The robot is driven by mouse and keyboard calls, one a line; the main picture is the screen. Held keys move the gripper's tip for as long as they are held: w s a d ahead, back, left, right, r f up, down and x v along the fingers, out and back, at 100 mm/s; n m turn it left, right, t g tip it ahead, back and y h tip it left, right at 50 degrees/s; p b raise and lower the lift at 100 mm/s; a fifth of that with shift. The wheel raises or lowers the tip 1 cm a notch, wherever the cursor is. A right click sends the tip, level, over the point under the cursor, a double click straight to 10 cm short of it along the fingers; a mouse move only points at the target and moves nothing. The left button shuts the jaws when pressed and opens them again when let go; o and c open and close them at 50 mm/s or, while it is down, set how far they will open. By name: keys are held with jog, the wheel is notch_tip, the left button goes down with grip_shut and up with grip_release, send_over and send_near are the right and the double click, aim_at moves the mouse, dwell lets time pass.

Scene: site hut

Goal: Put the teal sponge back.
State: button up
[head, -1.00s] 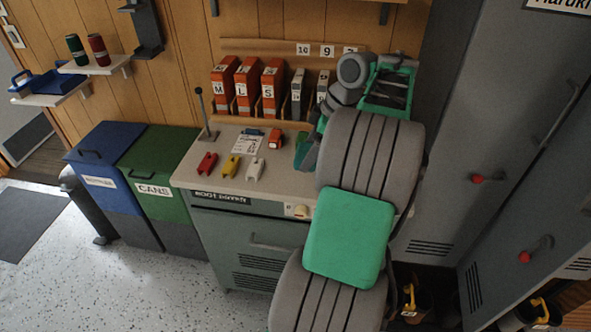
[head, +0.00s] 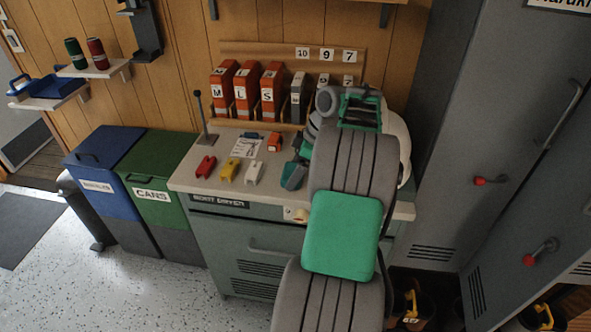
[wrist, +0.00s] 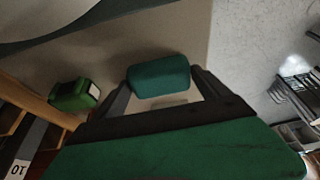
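The teal sponge (wrist: 159,74) is a rounded block between my two fingertips in the wrist view. My gripper (wrist: 161,82) has a finger against each end of it and looks shut on it. In the head view my gripper (head: 294,172) is low over the workbench (head: 225,180), right of the small red, yellow and white items. The head view does not clearly separate sponge from gripper. The wrist view does not clearly show whether the sponge touches the surface below.
A green block with a pale label (wrist: 76,95) lies near a wooden edge in the wrist view. Orange binders (head: 246,88) stand along the bench's back. An upright lever (head: 201,115) is at its left end. Bins (head: 150,180) stand left, grey lockers (head: 450,150) right.

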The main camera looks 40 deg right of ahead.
jog(key=shift+o, duration=1.3)
jog(key=shift+r, duration=0.15)
jog(key=p+v, duration=0.4)
jog(key=v, duration=0.8)
jog(key=w+a+r+m, duration=0.1)
jog(key=w+a, duration=0.2)
jog(key=a, duration=0.4)
jog(key=w+a+r+m, duration=0.1)
jog(key=w+a, duration=0.2)
jog(key=a, duration=0.4)
jog(key=a+m, duration=0.1)
jog(key=a, duration=0.8)
jog(key=s+a+f+m+h, duration=0.2)
jog(key=s+a+f+m, duration=0.2)
jog(key=s+a, duration=0.7)
notch_tip(320, 180, down, 2)
jog(key=shift+s+a+f+h, duration=0.25)
jog(key=shift+s+a+h, duration=0.15)
jog(key=shift+s, duration=0.2)
jog(key=shift+d, duration=0.1)
